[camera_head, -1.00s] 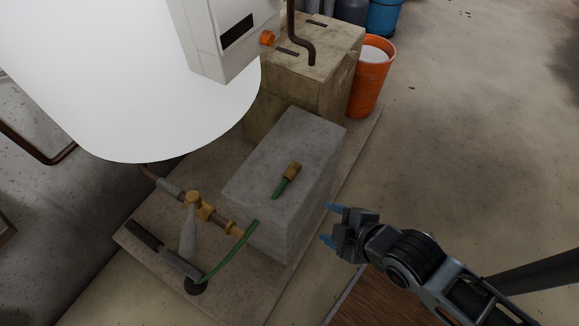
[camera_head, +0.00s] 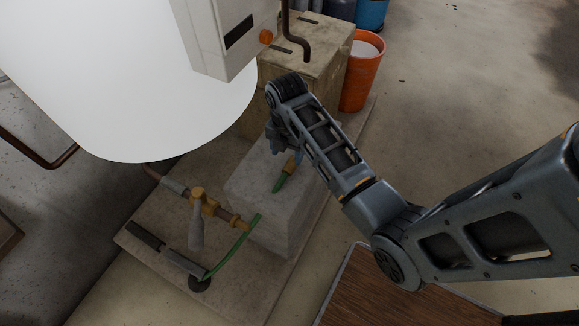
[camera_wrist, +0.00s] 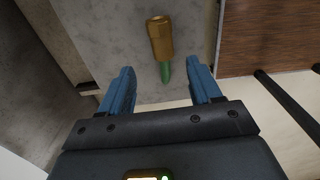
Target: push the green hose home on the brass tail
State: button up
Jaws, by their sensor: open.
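A green hose (camera_head: 235,246) rises from a dark round base on the slab in the head view. Its upper end lies close to the brass tail (camera_head: 238,224) at the end of the brass valve pipe; I cannot tell if they touch. A separate brass fitting (camera_head: 290,166) with a short green piece (camera_head: 280,184) lies on the grey block. It also shows in the wrist view as a brass fitting (camera_wrist: 161,38), beyond and between my fingertips. My gripper (camera_wrist: 162,84) is open and empty above the block; in the head view my arm partly hides it.
The grey block (camera_head: 262,222) stands beside the brass valve (camera_head: 203,203) on a slab. A white tank (camera_head: 130,80) hangs over the left side. A beige box (camera_head: 325,75) and an orange bucket (camera_head: 362,75) stand behind. A wooden surface (camera_head: 385,295) lies at front right.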

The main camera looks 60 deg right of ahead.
aim_at(290, 165)
jog(key=shift+s+d+f, duration=0.1)
jog(key=shift+d+f, duration=0.05)
jog(key=shift+f, duration=1.65)
jog(key=shift+s+d+f, duration=0.1)
jog(key=shift+d+f, duration=0.05)
jog(key=shift+f, duration=1.6)
jog(key=c, duration=1.1)
jog(key=shift+r, duration=0.1)
jog(key=shift+c, duration=0.2)
